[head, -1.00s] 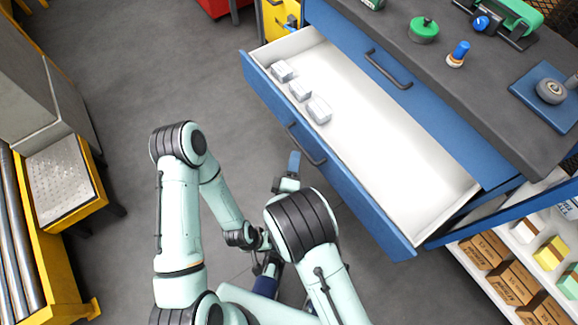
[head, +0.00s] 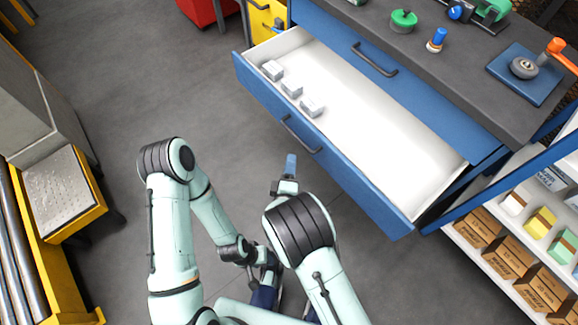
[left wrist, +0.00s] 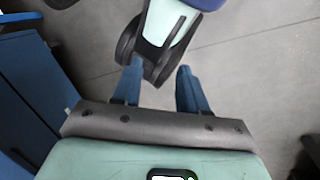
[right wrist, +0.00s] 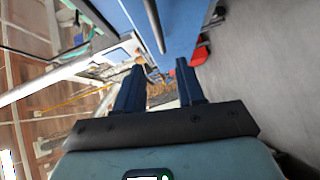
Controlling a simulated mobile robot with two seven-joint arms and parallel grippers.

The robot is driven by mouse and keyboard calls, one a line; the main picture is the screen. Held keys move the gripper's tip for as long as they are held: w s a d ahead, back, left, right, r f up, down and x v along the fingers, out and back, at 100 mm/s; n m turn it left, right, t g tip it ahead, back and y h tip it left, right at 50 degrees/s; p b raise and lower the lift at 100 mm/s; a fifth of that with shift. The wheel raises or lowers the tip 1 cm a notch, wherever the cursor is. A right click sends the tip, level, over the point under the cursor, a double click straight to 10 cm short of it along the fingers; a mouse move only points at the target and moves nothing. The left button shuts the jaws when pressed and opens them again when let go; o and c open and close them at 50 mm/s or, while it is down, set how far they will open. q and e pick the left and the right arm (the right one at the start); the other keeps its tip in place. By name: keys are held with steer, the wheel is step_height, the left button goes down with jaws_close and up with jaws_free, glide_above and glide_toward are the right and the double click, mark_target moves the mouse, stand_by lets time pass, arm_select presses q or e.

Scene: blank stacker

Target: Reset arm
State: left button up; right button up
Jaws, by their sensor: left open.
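My right gripper (head: 291,165) points away from me in the head view, in front of the open blue drawer, apart from its front. In the right wrist view its two blue fingers (right wrist: 160,82) are apart with nothing between them. My left arm is bent, its elbow at the left and its forearm running down towards my base. In the left wrist view my left gripper (left wrist: 159,82) is open and empty, with a pale green part of my own body beyond the fingers.
The open drawer (head: 390,140) juts out from the blue workbench (head: 450,90). Shelves with brown boxes (head: 512,257) stand at the right. A yellow-framed roller stand (head: 65,195) is at the left. Grey floor (head: 120,75) lies clear between.

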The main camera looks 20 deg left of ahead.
steer(key=s+d+f+m+g+h+p, duration=0.1)
steer(key=s+d+f+m+g+p, duration=0.35)
steer(key=d, duration=0.45)
steer(key=s+d+f+m+g+h+p, duration=0.1)
steer(key=s+d+f+m+g+p, duration=0.25)
steer(key=d+f+m, duration=0.35)
arm_select(q)
step_height(320, 180, up, 15)
steer(key=s+d+g+p, duration=0.1)
steer(key=s+p, duration=0.1)
steer(key=p, duration=0.5)
steer(key=shift+f, duration=0.2)
arm_select(e)
steer(key=s+d+r+m+g+y, duration=0.1)
steer(key=s+d+r+m+g, duration=0.1)
steer(key=s, duration=0.4)
steer(key=s+d+r+m+g+y, duration=0.1)
steer(key=s+d+r+m+g, duration=0.1)
steer(key=s+m+g, duration=0.2)
steer(key=s+d+r+m+g+y, duration=0.1)
steer(key=s+d+r+m+g, duration=0.1)
steer(key=s, duration=0.7)
steer(key=d+m+g, duration=0.1)
steer(key=m, duration=0.1)
steer(key=shift+s+m, duration=0.2)
steer(key=shift+m, duration=0.15)
steer(key=shift+d, duration=0.1)
